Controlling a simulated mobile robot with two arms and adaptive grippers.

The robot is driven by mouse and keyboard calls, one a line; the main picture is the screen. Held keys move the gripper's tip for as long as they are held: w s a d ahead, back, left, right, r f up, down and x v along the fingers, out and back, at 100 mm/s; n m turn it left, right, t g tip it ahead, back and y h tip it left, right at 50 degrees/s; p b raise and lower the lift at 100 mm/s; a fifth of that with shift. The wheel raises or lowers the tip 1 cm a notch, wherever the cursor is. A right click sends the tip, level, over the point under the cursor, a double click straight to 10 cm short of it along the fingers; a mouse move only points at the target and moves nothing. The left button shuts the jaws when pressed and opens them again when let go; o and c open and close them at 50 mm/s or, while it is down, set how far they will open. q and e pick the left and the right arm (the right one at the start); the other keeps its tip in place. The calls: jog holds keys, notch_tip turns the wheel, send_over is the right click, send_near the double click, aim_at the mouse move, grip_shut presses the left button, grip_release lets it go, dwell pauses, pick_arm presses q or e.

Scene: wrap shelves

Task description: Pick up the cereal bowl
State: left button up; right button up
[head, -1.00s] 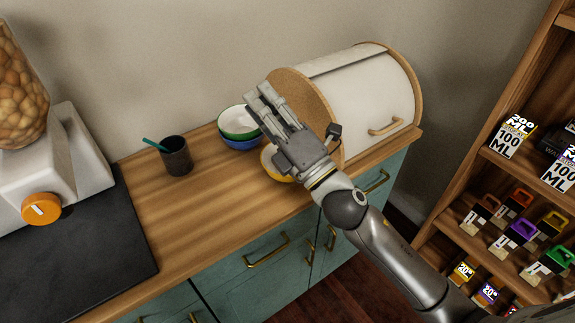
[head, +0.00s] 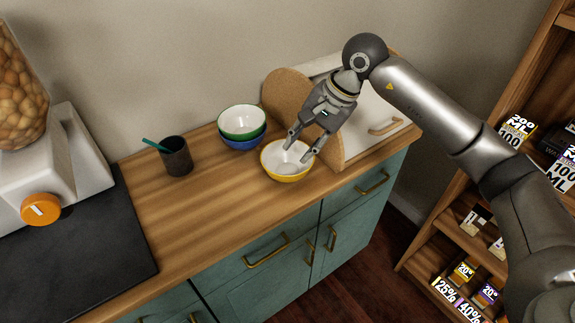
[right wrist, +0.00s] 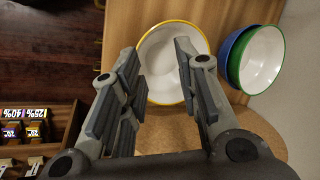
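A white bowl with a yellow outside (head: 272,172) sits alone on the wooden counter in the head view. A green bowl (head: 242,122) is nested in a blue bowl (head: 241,143) to its left and behind. The frames do not show which one is the cereal bowl. My right gripper (head: 300,148) points down at the yellow bowl with its fingers apart, over the bowl's right part. In the right wrist view the yellow bowl (right wrist: 160,62) shows between and beyond the open fingers, with nothing held. My left gripper is not in view.
A bread box with a white lid (head: 385,112) and wooden sides stands right behind my right gripper. A dark cup (head: 176,157) with a teal stick stands left. A shelf (head: 470,243) with small boxes is at the right. The front counter is clear.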

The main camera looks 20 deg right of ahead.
jog(key=h, duration=0.2)
send_near(310, 165)
jog(key=p+x, duration=0.2)
jog(key=x, duration=0.7)
jog(key=shift+w+f+p, duration=0.1)
jog(key=shift+f+p, duration=0.05)
jog(key=shift+p, duration=0.15)
jog(key=shift+w+a+f, duration=0.15)
jog(key=shift+f, duration=0.35)
grip_shut()
jog(key=shift+r, duration=0.1)
